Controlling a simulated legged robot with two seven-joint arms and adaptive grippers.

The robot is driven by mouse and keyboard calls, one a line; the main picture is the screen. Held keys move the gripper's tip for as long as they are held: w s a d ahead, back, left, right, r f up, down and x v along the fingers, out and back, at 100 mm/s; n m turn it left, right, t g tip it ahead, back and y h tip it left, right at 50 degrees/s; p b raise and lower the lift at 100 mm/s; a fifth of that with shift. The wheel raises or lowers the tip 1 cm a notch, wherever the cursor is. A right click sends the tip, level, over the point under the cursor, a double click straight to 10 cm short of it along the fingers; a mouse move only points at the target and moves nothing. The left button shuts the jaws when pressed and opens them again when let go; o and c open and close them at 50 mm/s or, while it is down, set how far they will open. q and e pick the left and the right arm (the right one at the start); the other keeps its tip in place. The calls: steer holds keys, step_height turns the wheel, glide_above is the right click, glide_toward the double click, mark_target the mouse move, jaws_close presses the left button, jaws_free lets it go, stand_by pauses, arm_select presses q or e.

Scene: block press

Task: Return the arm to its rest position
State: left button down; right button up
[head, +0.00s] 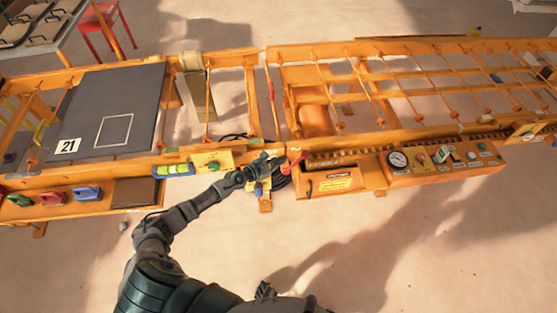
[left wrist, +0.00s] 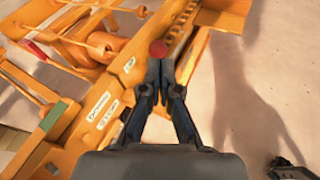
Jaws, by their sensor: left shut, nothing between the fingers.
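My left arm reaches from the bottom left of the head view up to the front of an orange machine. My left gripper (head: 284,161) is shut and empty beside a red-tipped lever (head: 300,160) at the left end of the control section. In the left wrist view my left gripper (left wrist: 165,70) has its fingers together, and the lever's round red knob (left wrist: 158,49) shows just beyond the fingertips. I cannot tell whether they touch. A small dark part, perhaps my right gripper (head: 265,291), shows at the bottom of the head view; its fingers are unclear.
The orange frame (head: 400,131) spans the view. A control panel (head: 440,172) with a gauge (head: 398,159) is at right. A dark plate (head: 130,85) marked 21 lies at left, with coloured blocks (head: 87,193) on a shelf below. The floor (head: 400,250) in front is clear.

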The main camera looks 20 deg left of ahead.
arm_select(q)
steer(key=shift+s+d+r, duration=0.1)
steer(key=shift+d, duration=0.15)
steer(key=shift+a, duration=0.15)
steer(key=s+a+f+n+g+y, duration=0.15)
steer(key=s+f+n+y, duration=0.25)
steer(key=s+f+n, duration=0.6)
steer(key=s+a+f+n+g+y, duration=0.1)
steer(key=s+a+f+n+y, duration=0.3)
steer(key=f+n, duration=1)
steer(key=s+d+f+n+g, duration=0.3)
steer(key=s+f+n, duration=0.2)
steer(key=s, duration=0.6)
steer(key=s+d+f+n+g, duration=0.3)
steer(key=s+f+n, duration=0.2)
steer(key=s, duration=0.5)
steer(key=s+d+f+n+g+h, duration=0.1)
steer(key=s+d+f+n+g, duration=0.2)
steer(key=s+n, duration=0.4)
steer(key=s+f, duration=0.1)
steer(key=s, duration=0.3)
steer(key=shift+s+f+n, duration=0.3)
steer(key=shift+s+f, duration=0.05)
steer(key=shift+f, duration=0.05)
steer(key=shift+a, duration=0.1)
